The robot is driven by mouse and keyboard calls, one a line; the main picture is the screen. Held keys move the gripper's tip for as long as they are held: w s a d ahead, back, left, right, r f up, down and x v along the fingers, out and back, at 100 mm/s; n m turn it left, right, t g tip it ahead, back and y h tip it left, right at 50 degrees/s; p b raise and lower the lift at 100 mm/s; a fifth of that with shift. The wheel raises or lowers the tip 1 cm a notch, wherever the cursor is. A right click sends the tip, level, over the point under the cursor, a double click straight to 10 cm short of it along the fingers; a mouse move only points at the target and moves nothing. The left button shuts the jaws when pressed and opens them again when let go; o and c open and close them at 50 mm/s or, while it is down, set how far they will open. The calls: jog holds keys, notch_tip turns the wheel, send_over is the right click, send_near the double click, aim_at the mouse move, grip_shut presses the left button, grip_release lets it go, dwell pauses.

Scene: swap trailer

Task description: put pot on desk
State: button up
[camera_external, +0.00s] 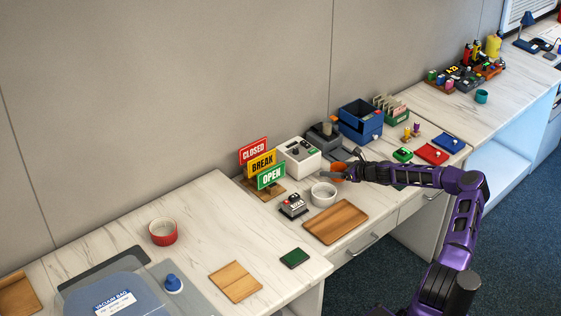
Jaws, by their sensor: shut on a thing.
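A small orange-brown pot (337,171) shows at the end of my purple arm, over the middle part of the long marble-patterned desk (205,205). My gripper (345,172) reaches in from the right and is shut on the pot. The gripper hides part of the pot. The pot is just behind and right of a white bowl (323,195). I cannot tell whether its base touches the desk top.
A wooden tray (336,222) lies in front of the white bowl. A white device (297,157) and sign stand (262,163) are to the left. A blue box (360,121) stands behind. A red bowl (163,231) sits farther left, with bare desk to its right.

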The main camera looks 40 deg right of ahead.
jog(key=shift+f, duration=1.6)
jog(key=shift+f, duration=0.15)
jog(key=o, duration=1)
jog(key=shift+o, duration=0.2)
jog(key=shift+s+d+r, duration=0.1)
jog(key=shift+s+r, duration=0.1)
jog(key=shift+r, duration=0.05)
jog(key=p+v, duration=0.1)
jog(key=v, duration=1)
jog(key=shift+s, duration=0.3)
